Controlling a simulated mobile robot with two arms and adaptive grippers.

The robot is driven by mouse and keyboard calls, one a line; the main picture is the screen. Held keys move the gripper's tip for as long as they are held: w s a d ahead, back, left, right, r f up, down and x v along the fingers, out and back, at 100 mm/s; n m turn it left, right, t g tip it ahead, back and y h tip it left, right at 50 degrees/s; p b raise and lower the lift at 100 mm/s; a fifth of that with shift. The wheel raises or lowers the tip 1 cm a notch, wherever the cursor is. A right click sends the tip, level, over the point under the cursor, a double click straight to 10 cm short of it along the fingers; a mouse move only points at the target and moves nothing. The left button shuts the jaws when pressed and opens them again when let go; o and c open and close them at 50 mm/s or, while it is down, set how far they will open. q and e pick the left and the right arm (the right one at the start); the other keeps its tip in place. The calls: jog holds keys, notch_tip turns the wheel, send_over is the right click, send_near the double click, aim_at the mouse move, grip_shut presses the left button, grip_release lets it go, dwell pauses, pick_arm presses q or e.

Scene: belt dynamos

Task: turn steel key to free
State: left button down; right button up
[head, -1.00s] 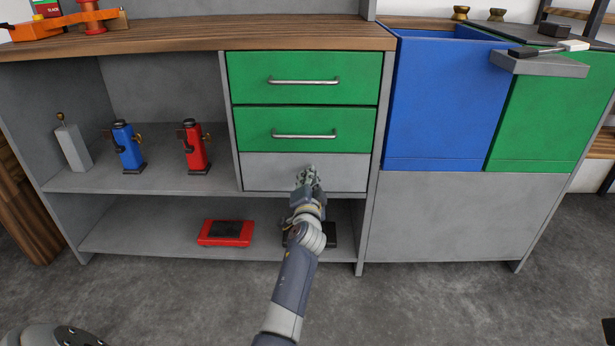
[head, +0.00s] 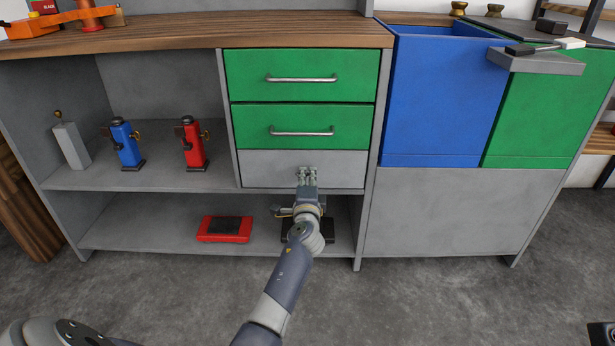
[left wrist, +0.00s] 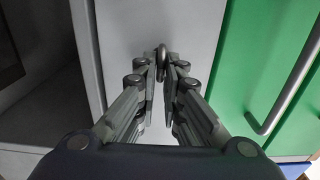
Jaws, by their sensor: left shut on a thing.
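The steel key (left wrist: 162,52) is a small rounded grey piece at the face of the plain grey drawer front (head: 270,170), below two green drawers. My left gripper (head: 307,172) reaches up to that front from below. In the left wrist view its two fingers (left wrist: 162,68) are shut on the key, one on each side. The fingers hide most of the key in the head view, and I cannot read its exact angle. My right gripper is not in view.
Green drawers with bar handles (head: 302,131) sit just above. A red case (head: 225,229) lies on the low shelf to the left, and a dark one (head: 325,232) is partly behind my arm. Blue (head: 126,146) and red (head: 193,146) devices stand on the shelf above.

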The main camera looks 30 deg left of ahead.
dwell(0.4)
pick_arm(q)
jog(key=c, duration=1.7)
grip_release()
jog(key=v, duration=1.2)
